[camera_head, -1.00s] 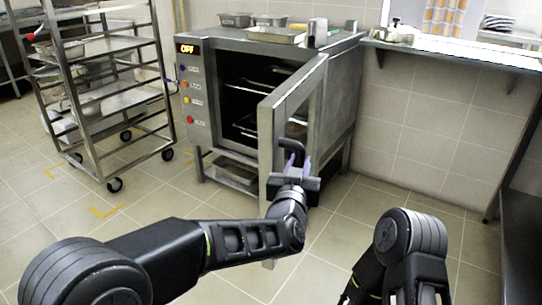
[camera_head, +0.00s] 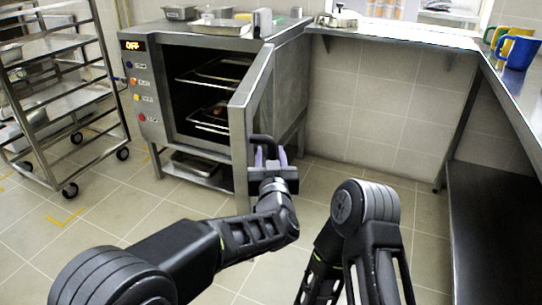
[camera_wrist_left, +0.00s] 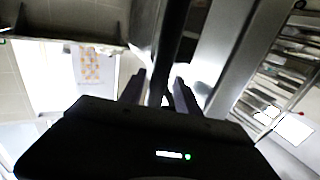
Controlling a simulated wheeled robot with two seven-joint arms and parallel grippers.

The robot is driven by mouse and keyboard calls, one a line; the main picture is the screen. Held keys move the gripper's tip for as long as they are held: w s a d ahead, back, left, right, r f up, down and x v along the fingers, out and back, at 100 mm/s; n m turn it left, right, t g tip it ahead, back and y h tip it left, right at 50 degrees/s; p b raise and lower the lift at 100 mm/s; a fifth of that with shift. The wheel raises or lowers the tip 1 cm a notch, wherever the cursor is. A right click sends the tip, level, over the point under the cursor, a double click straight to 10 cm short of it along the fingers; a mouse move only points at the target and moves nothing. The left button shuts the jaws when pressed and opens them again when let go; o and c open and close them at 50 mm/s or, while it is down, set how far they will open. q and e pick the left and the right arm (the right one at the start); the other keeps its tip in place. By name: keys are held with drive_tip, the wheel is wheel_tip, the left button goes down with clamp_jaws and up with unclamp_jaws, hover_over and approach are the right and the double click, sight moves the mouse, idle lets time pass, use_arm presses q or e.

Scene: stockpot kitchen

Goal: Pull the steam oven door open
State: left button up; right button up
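The steam oven (camera_head: 140,90) stands at the back left with its display reading OFF. Its door (camera_head: 240,130) is swung well open, and racks with trays show inside. The dark door handle (camera_head: 262,138) is on the door's near side. My left gripper (camera_head: 271,156) is at the handle, with a purple finger on each side of it. In the left wrist view the dark handle bar (camera_wrist_left: 172,45) runs between the fingers (camera_wrist_left: 160,85), and I take the gripper as shut on it. My right arm is folded at the lower right; its gripper is not visible.
A wheeled rack (camera_head: 60,100) stands at the left. Pans (camera_head: 220,27) lie on the oven top. A counter (camera_head: 400,37) runs along the back wall, and mugs (camera_head: 517,52) stand on the right counter. The tiled floor (camera_head: 110,215) before the oven is clear.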

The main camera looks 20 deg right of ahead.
use_arm(q)
drive_tip(key=shift+o, duration=0.2)
drive_tip(key=shift+s, duration=0.15)
drive_tip(key=p+v, duration=0.1)
drive_tip(key=v, duration=0.6)
drive_tip(key=shift+s, duration=0.3)
use_arm(e)
drive_tip(key=shift+s+r, duration=0.2)
drive_tip(key=shift+r, duration=0.6)
use_arm(q)
drive_tip(key=shift+f, duration=0.15)
